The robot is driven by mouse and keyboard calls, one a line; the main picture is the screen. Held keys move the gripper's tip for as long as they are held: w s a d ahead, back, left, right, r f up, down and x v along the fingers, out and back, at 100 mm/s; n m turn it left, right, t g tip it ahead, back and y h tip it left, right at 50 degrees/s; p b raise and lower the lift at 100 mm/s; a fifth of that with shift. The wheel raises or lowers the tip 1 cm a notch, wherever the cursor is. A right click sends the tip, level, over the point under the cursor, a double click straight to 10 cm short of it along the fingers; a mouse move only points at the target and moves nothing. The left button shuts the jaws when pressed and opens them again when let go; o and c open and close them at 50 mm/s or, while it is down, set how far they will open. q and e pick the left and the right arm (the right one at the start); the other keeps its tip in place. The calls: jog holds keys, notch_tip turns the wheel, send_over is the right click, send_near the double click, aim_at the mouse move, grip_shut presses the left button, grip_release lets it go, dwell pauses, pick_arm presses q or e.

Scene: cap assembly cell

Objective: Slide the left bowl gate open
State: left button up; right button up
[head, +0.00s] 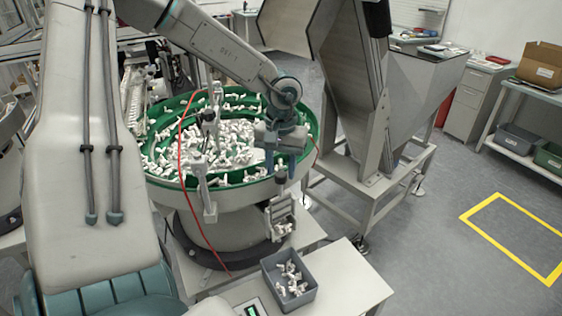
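The feeder bowl (180,198) has a green inside and a pale outer wall, and it is heaped with white parts. At its front right rim is a small grey metal chute (281,222), which seems to be the gate area, with a few white parts in it. The gate plate itself is too small to tell open from shut. My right gripper is not in view.
A grey bin (289,279) with white parts stands on a pale table (345,283) below the chute. A thin red cable (196,225) hangs in front of the bowl. A large metal hopper (415,95) on a frame stands right of the bowl. Open floor lies further right.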

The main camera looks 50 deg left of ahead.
pick_arm(q)
notch_tip(320, 180, up, 6)
jog(key=shift+r+b, duration=0.1)
jog(key=shift+b, duration=0.45)
jog(key=shift+r, duration=0.7)
